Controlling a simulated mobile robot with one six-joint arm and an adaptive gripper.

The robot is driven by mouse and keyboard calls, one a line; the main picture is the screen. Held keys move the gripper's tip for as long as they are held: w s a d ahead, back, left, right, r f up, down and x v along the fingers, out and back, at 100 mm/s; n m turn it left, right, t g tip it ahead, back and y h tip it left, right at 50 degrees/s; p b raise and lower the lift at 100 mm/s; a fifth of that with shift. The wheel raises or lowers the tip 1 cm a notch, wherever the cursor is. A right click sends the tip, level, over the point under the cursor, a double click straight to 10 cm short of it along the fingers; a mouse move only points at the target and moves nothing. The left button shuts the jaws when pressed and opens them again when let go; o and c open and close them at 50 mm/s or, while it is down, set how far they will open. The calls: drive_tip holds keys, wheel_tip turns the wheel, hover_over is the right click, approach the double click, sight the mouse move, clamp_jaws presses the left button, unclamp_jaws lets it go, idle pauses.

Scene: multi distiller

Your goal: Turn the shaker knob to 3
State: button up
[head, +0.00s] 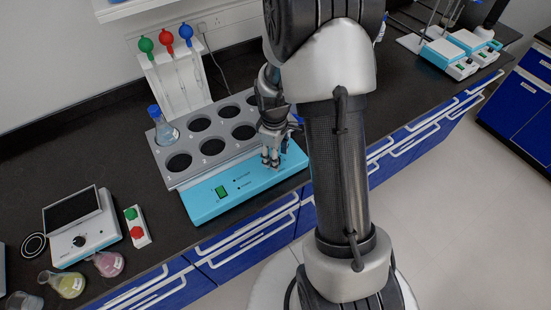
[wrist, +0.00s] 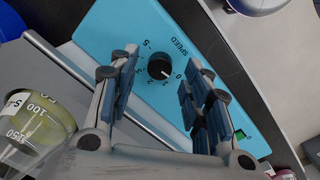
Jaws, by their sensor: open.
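The shaker (head: 215,203) has a blue front panel and a grey top with round holes. A white mark on the knob points to the lower right, on the side of the 0; the exact digit is too small to tell. My gripper (wrist: 160,68) is open, one finger on each side of the knob in the picture. Contact cannot be told. In the head view my gripper (head: 270,161) covers the knob.
A blue-capped flask (head: 165,133) stands in the shaker's top; a flask (wrist: 38,122) is close in the wrist view. A green switch (head: 221,191) is on the panel. A stirrer (head: 78,228) and flasks (head: 68,285) stand left. Coloured-bulb holders (head: 175,80) stand behind.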

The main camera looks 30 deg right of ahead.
drive_tip(key=shift+f, duration=0.75)
drive_tip(key=shift+c, duration=0.3)
clamp_jaws()
